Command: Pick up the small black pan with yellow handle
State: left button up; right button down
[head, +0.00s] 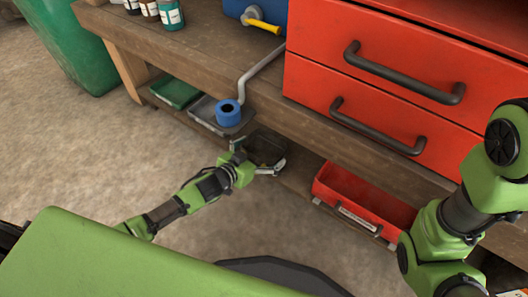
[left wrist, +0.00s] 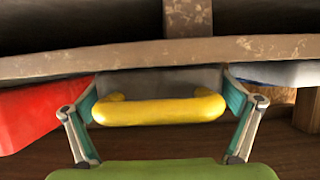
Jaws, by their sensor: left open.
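The small black pan (head: 265,148) sits on the low shelf under the workbench, partly hidden by my left gripper and the bench edge. Its yellow handle (left wrist: 160,109) shows in the left wrist view, in front of a dark grey side (left wrist: 165,79). My left gripper (head: 257,158) is at the front of the pan. In the left wrist view, its open fingers (left wrist: 162,100) stand on both sides of the handle. I cannot tell whether they touch it. The handle is hidden in the head view. My right gripper is out of view.
A red bin (head: 335,184) is on the low shelf right of the pan; grey (head: 203,112) and green (head: 174,93) trays are left. The workbench top (head: 190,62) overhangs, with red drawers (head: 390,85) on it.

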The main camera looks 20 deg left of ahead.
pick_arm(q)
jog(key=c, duration=0.9)
jog(key=shift+r, duration=0.2)
